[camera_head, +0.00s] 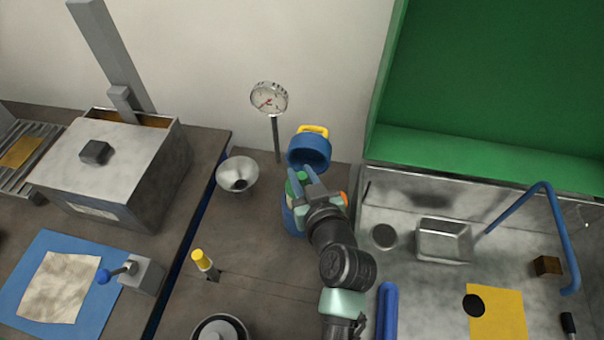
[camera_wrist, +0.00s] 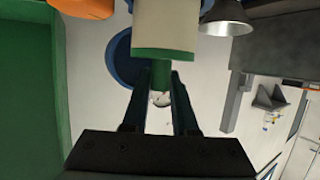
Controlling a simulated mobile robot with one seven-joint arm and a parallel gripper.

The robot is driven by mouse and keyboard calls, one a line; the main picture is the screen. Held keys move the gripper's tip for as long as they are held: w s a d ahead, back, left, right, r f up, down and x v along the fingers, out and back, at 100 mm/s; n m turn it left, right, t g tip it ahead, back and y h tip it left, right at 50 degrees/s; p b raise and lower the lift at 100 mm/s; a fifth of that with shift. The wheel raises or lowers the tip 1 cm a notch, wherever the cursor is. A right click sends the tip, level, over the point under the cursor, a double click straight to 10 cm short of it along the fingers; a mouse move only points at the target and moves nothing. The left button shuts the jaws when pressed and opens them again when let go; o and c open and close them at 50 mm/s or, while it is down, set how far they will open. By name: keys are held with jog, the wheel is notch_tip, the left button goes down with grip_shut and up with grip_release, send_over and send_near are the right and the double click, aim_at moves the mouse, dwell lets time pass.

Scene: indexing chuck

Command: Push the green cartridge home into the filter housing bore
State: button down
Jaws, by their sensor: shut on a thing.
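The green cartridge (camera_head: 302,177) is upright at the mouth of the blue filter housing (camera_head: 292,220). In the wrist view, which looks upside down, the cartridge shows a cream body with a green end band (camera_wrist: 165,54) and a narrower green grip. My gripper (camera_head: 303,184) is shut on that grip; its fingers also show in the wrist view (camera_wrist: 160,85). Much of the cream body stands clear of the housing. Its far end is cut off by the frame edge, so how deep it sits in the bore cannot be told. My gripper and wrist hide part of the housing.
The blue lid (camera_head: 310,150) with a yellow handle stands open behind the housing. A pressure gauge (camera_head: 269,98) on a post and a metal funnel (camera_head: 238,174) are close by at left. An orange part (camera_wrist: 82,8) is beside the housing. A green-backed sink (camera_head: 470,155) is at right.

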jog(key=shift+f+b, duration=2.7)
jog(key=shift+f, duration=0.15)
jog(key=c, duration=0.6)
grip_release()
jog(key=shift+s, duration=0.15)
jog(key=b+v, duration=0.1)
jog(key=v, duration=1.1)
jog(key=shift+s+d+r+b, duration=0.15)
jog(key=shift+s+r+b, duration=0.15)
jog(key=shift+b, duration=0.1)
